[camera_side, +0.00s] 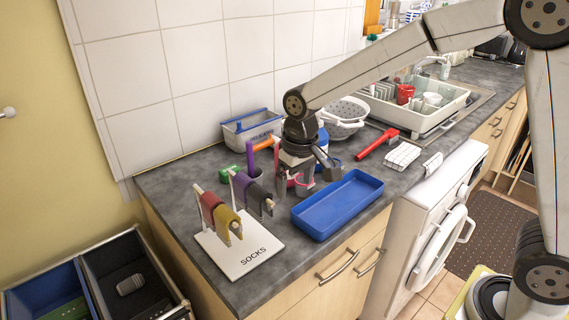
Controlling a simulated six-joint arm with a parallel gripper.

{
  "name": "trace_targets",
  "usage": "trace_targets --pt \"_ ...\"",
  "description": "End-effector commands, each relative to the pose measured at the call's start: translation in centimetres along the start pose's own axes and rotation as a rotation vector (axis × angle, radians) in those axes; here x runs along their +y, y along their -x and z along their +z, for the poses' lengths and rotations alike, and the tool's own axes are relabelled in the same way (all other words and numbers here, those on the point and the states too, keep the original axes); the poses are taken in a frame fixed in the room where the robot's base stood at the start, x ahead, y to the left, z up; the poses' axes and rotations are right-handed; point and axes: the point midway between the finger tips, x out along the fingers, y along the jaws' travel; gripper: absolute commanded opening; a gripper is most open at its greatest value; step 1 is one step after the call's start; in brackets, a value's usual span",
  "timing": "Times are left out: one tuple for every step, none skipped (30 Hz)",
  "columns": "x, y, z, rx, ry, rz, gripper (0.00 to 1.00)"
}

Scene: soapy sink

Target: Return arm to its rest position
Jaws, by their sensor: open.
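My gripper (304,183) points down over the counter, just behind the blue tray (338,203). Its jaws are open. Small items stand around and behind the fingers, and I cannot tell whether any of them touches it. My arm reaches in from the upper right, with its links above the counter and the drying rack. The blue tray looks empty.
A white SOCKS stand (240,248) with colored socks is left of the tray. A grey-blue caddy (251,129), a white colander (343,117), a red-handled tool (378,144) and a dish rack (432,105) stand behind. The wall limits room at the back.

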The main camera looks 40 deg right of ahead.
Motion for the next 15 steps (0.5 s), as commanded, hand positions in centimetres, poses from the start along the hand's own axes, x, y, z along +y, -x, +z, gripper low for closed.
trace_targets --pt "0.7 -0.3 0.9 0.008 -0.002 0.0 0.93" --pt "1.1 -0.5 1.3 0.014 -0.003 -0.001 0.93" --pt "1.6 -0.8 2.0 0.022 -0.003 -0.001 0.93" --pt "2.0 -1.1 2.5 0.028 -0.002 -0.001 0.93" --pt "2.4 -1.3 3.1 0.036 -0.002 -0.001 0.93" --pt "2.9 -1.6 3.9 0.044 -0.003 -0.001 0.93" --pt "3.3 -1.8 4.5 0.051 -0.003 -0.001 0.93" --pt "3.6 -2.1 5.1 0.058 -0.002 -0.001 0.93" --pt "4.1 -2.4 5.9 0.067 -0.002 0.0 0.93" --pt "4.5 -2.6 6.5 0.074 -0.003 0.0 0.93" --pt "4.8 -2.9 7.2 0.081 -0.002 0.001 0.93" --pt "5.2 -3.2 8.1 0.09 -0.002 0.002 0.93" --pt "5.6 -3.4 8.8 0.097 -0.002 0.003 0.93" --pt "5.9 -3.6 9.4 0.105 -0.002 0.004 0.93" --pt "6.2 -3.9 10.2 0.113 -0.001 0.005 0.93"
